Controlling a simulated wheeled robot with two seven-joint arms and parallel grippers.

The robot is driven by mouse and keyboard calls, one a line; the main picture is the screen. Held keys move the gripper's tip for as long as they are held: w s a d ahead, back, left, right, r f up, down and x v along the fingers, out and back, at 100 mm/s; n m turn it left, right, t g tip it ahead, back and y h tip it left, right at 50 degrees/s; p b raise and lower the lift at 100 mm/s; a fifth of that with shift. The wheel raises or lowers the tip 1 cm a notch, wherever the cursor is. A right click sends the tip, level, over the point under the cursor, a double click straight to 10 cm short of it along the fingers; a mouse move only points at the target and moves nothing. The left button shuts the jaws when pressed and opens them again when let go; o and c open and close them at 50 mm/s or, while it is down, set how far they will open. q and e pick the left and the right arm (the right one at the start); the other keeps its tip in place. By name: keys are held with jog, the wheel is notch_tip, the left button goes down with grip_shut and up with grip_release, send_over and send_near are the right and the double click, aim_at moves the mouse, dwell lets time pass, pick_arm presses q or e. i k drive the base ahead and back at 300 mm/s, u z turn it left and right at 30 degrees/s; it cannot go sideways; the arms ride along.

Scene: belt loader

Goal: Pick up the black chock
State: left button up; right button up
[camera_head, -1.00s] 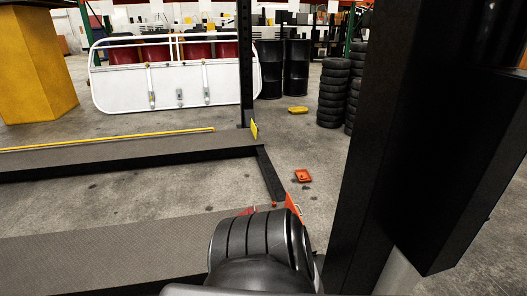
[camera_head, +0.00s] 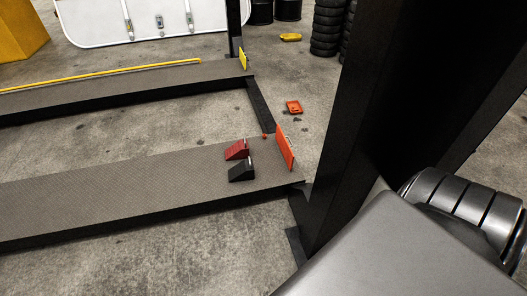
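The black chock (camera_head: 241,172) is a small dark wedge on the near lift runway (camera_head: 120,193), close to its right end. A red chock (camera_head: 236,150) sits just behind it, touching or nearly touching. My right arm shows at the lower right, but its gripper is outside the picture. My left gripper is not in view either.
An orange stop plate (camera_head: 286,147) stands at the runway's right end. A thick black post (camera_head: 395,100) rises to the right of it. An orange tray (camera_head: 294,107) lies on the floor behind. The far runway (camera_head: 130,83) runs parallel, with bare floor between.

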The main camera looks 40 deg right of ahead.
aim_at(245, 170)
jog(key=i, duration=2.1)
jog(key=z, duration=3.25)
